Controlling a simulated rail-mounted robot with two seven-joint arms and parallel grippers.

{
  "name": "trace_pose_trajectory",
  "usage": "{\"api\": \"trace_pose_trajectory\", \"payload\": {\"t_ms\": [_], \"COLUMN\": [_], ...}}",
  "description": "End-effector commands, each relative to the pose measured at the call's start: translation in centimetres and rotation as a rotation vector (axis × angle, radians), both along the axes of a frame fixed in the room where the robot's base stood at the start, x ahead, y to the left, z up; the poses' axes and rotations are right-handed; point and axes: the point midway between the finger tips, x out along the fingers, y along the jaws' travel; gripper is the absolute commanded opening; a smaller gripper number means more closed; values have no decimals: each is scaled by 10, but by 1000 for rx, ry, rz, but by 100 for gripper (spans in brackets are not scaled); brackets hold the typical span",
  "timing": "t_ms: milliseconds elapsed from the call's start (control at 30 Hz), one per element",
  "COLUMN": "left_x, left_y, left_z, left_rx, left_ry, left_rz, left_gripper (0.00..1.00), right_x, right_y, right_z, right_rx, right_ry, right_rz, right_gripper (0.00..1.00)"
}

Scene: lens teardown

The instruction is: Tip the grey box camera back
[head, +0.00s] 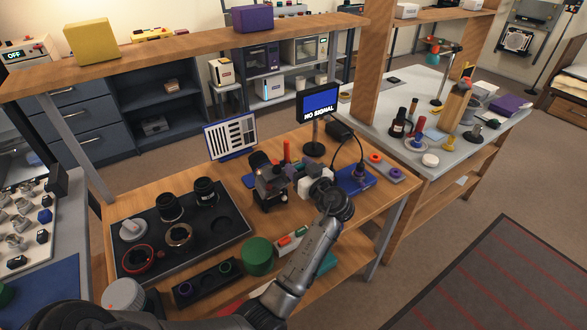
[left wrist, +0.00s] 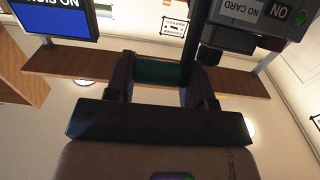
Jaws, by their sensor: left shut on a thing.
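The grey box camera (head: 270,186) sits on the wooden bench in the head view, with a dark lens part at its upper left. My left gripper (head: 303,172) is just to its right, its arm reaching up from the bottom. In the left wrist view, my left gripper (left wrist: 164,82) is shut on a dark green handle (left wrist: 158,72) between its fingers. The camera also shows there (left wrist: 248,18), upside down at the upper right, with labels reading ON and NO CARD. How the handle joins the camera is hidden. My right gripper is not in view.
A NO SIGNAL monitor (head: 320,103) stands behind the gripper, and a striped chart (head: 231,136) behind the camera. A black tray (head: 233,246) with lens parts lies to the left. A blue mat (head: 355,181) lies to the right.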

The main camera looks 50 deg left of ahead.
Motion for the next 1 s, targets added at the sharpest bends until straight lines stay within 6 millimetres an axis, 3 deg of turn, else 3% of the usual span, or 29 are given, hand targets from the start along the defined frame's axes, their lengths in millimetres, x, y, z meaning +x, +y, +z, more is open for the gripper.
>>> {"api": "trace_pose_trajectory", "payload": {"t_ms": [300, 867, 900, 1000], "left_x": [3, 3, 3, 2], "left_y": [-18, -20, -20, -20], "left_z": [-10, -12, -12, -11], "left_rx": [-7, -9, -9, -8], "left_ry": [1, 5, 5, 4], "left_rz": [-13, -14, -14, -12], "left_gripper": [6, 6, 50, 59], "right_x": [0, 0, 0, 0], "right_y": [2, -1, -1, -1], "right_z": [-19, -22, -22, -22], "right_rx": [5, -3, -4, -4], "right_ry": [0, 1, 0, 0], "right_rz": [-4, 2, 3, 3], "right_gripper": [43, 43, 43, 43]}}
